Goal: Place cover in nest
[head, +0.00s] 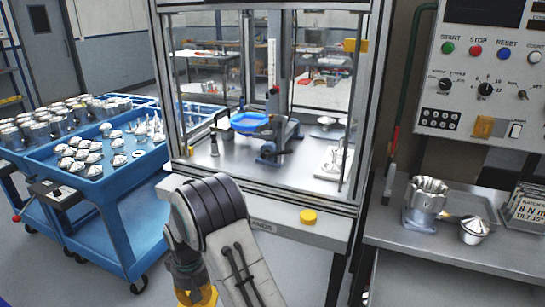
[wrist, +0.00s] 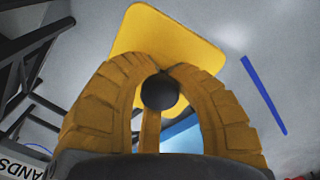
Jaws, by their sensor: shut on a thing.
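My gripper (head: 195,285) hangs low in front of the glazed cabinet in the head view, its tips out of frame. In the wrist view my gripper (wrist: 160,70) has its yellow fingers arched together around a dark round knob (wrist: 160,93). Several silver cone-shaped covers (head: 82,150) lie on the blue cart at left. A domed silver part (head: 473,230) sits on the right bench beside a silver housing (head: 425,200). Inside the cabinet stand a grey-blue fixture (head: 280,140) and a pale fixture (head: 335,160); which is the nest I cannot tell.
The cabinet (head: 262,208) is open at the front, with a yellow button (head: 308,217) on its front ledge. A blue tray (head: 248,122) is inside. Blue carts (head: 110,210) stand left, a control panel (head: 490,75) right.

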